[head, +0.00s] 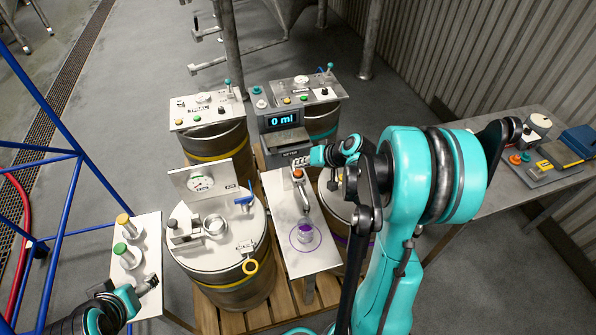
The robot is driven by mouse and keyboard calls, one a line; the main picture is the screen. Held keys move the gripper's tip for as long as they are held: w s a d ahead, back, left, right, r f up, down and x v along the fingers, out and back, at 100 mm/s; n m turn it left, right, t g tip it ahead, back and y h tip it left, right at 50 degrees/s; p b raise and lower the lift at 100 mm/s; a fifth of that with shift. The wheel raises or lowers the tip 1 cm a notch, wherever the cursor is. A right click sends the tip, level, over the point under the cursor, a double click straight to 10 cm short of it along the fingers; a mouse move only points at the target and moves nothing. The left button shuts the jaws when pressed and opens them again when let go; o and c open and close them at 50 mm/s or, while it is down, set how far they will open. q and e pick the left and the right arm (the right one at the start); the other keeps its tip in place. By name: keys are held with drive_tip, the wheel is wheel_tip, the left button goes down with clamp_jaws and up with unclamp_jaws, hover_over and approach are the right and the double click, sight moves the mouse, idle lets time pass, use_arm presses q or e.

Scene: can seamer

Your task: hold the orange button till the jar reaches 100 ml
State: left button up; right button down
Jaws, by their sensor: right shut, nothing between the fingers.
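The meter display (281,119) reads 0 ml in light digits on a dark screen. The orange button (297,173) is small and sits below the display, at the top of the white stand (314,259). My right gripper (300,163) is shut and empty, right at the button and partly over it. I cannot tell whether it touches or presses it. The small jar (305,232) stands upright inside a purple ring on the stand and shows purple. A grey spout reaches down towards it. My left gripper (150,283) is at lower left, far from the button; its opening is unclear.
A steel drum (232,262) with a white lid, gauge and blue valve stands left of the stand. More drums with panels (207,108) are behind. A side table (122,263) holds capped cylinders. A bench (470,195) with equipment is at right.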

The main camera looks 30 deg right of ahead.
sight(300, 173)
drive_tip(key=shift+r+p, duration=1.5)
drive_tip(key=shift+r, duration=0.8)
drive_tip(key=shift+f, duration=0.1)
